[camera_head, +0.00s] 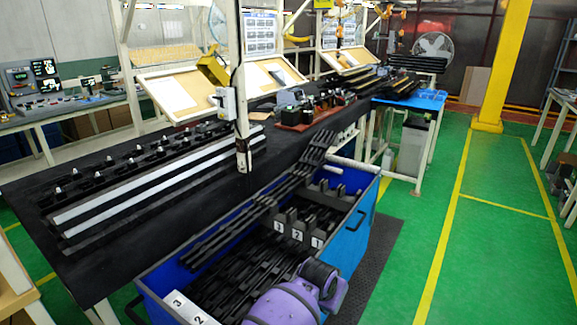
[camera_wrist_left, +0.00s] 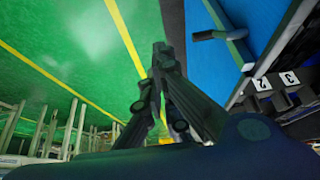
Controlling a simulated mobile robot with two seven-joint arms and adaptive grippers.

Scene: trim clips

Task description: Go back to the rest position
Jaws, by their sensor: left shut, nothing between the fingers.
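My left gripper (camera_wrist_left: 160,48) shows in the left wrist view, with its dark fingers together and nothing between them. It is over the green floor beside the blue bin (camera_wrist_left: 262,20), apart from the bin as far as I can see. In the head view a purple link of my own arm is at the bottom, in front of the blue bin (camera_head: 350,243). No gripper fingers show in the head view, and my right gripper is in neither view.
The bin holds several black trim parts (camera_head: 240,270) and numbered dividers. A black table (camera_head: 60,240) with a long clip fixture (camera_head: 160,180) stands behind and left of it. A yellow pillar (camera_head: 503,65) stands at the back right. The green floor (camera_head: 490,255) on the right is clear.

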